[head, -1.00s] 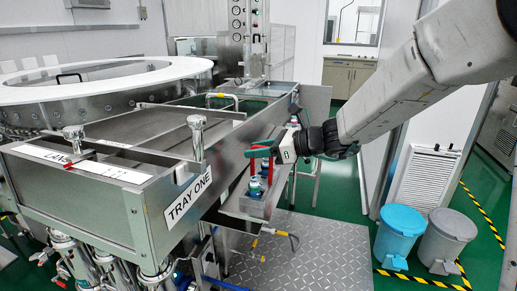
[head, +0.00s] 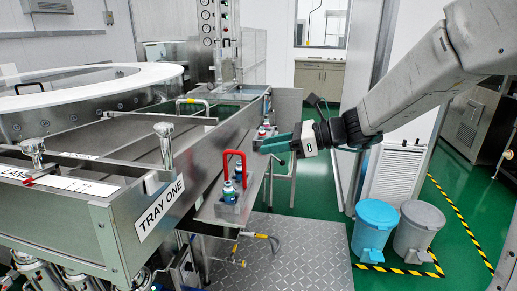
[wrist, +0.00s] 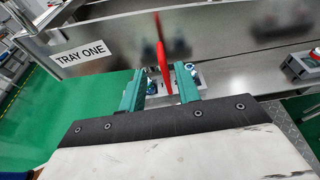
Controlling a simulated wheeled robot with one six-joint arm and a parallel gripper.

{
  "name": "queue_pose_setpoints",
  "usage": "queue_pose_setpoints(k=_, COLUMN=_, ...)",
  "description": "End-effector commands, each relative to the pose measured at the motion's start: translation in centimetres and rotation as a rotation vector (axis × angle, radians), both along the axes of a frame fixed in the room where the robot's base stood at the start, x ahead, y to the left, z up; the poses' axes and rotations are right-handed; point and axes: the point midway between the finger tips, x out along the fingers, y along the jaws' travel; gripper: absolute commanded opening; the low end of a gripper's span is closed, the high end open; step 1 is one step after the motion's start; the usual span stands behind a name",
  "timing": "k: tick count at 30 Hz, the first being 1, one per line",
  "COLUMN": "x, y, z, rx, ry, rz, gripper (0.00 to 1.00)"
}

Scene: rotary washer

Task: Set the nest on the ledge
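The nest (head: 229,208) is a small grey holder with blue-and-white bottles and a tall red loop handle (head: 243,160). It stands upright on the metal ledge (head: 212,214) along the side of the machine, at the ledge's near end. My gripper (head: 268,146) has teal fingers and is to the right of the handle, apart from it and empty. In the wrist view my gripper (wrist: 158,78) is open, fingers spread. There the red handle (wrist: 163,50) shows edge-on beyond the fingertips, with the nest (wrist: 160,88) partly hidden by the fingers.
A second holder with bottles (head: 265,132) sits farther back along the ledge; it also shows in the wrist view (wrist: 303,66). The TRAY ONE wall (head: 165,212) rises beside the ledge. Blue (head: 376,228) and grey (head: 417,235) bins stand on the floor at the right.

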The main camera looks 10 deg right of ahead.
Motion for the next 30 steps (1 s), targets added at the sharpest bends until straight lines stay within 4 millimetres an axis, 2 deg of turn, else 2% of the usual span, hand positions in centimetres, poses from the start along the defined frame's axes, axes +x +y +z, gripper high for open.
queue_pose_setpoints(k=8, x=-0.5, y=-0.5, z=0.2, rx=-0.007, ry=-0.006, rz=0.009, gripper=0.33)
queue_pose_setpoints(k=11, x=-2.3, y=-0.2, z=0.5, rx=-0.069, ry=-0.059, rz=0.066, gripper=0.33)
queue_pose_setpoints(k=14, x=-6.6, y=0.1, z=0.7, rx=-0.216, ry=-0.181, rz=0.207, gripper=0.33)
queue_pose_setpoints(k=17, x=-12.5, y=-0.4, z=0.2, rx=-0.425, ry=-0.355, rz=0.42, gripper=0.33)
queue_pose_setpoints(k=18, x=-14.9, y=-1.0, z=-0.2, rx=-0.514, ry=-0.427, rz=0.517, gripper=0.33)
queue_pose_setpoints(k=21, x=-20.3, y=-3.2, z=-1.4, rx=-0.731, ry=-0.594, rz=0.763, gripper=0.33)
queue_pose_setpoints(k=24, x=-24.7, y=-6.3, z=-2.6, rx=-0.931, ry=-0.732, rz=1.011, gripper=0.33)
queue_pose_setpoints(k=27, x=-27.8, y=-9.4, z=-3.4, rx=-1.094, ry=-0.828, rz=1.234, gripper=0.33)
queue_pose_setpoints(k=30, x=-29.7, y=-11.9, z=-3.8, rx=-1.209, ry=-0.88, rz=1.407, gripper=0.33)
